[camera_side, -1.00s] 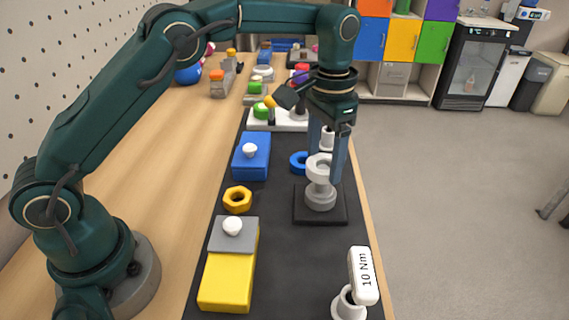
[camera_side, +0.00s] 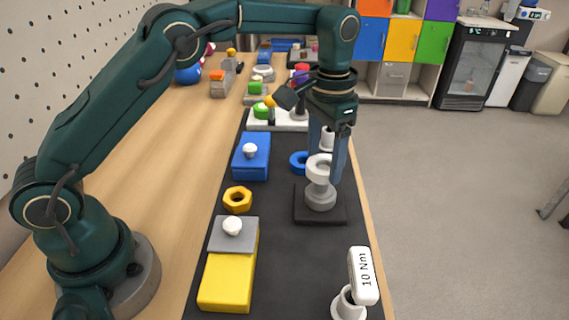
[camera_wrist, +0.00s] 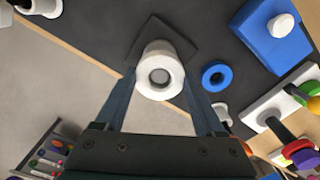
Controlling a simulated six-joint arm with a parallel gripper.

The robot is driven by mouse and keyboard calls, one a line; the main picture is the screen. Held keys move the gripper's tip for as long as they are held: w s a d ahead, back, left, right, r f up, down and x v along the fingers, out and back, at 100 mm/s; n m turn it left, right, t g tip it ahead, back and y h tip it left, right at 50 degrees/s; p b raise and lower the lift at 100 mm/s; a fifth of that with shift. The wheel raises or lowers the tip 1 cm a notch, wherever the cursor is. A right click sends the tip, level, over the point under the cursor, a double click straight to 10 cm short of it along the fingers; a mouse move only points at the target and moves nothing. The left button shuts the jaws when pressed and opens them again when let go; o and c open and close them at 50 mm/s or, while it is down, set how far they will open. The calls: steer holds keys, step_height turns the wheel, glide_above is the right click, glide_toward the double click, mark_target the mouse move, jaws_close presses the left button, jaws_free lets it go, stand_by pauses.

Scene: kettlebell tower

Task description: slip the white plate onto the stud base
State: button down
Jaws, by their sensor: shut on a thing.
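The white plate (camera_side: 321,174) is a thick ring held between the two fingers of my gripper (camera_side: 324,170). The stud base (camera_side: 322,217) is a dark square pad with a grey stepped body (camera_side: 320,200) on it. The plate sits right over the grey body in the side view; I cannot tell whether they touch. In the wrist view my gripper (camera_wrist: 158,72) is shut on the plate (camera_wrist: 146,91), and a grey round shows within its hole. The plate hides most of the grey body there, and part of the dark pad (camera_wrist: 155,30) shows behind.
A blue ring (camera_side: 299,162) lies just left of the stud base, and a white ringed piece (camera_side: 327,138) stands behind. A blue block (camera_side: 251,158), a yellow nut (camera_side: 237,199) and a yellow block (camera_side: 228,280) stand left.

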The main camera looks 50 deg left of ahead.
steer(key=shift+f, duration=0.75)
jaws_free()
steer(key=shift+r, duration=2.55)
steer(key=shift+f, duration=0.1)
steer(key=shift+r, duration=1.15)
steer(key=shift+a+r, duration=0.2)
steer(key=shift+a+r, duration=0.25)
steer(key=shift+r, duration=0.05)
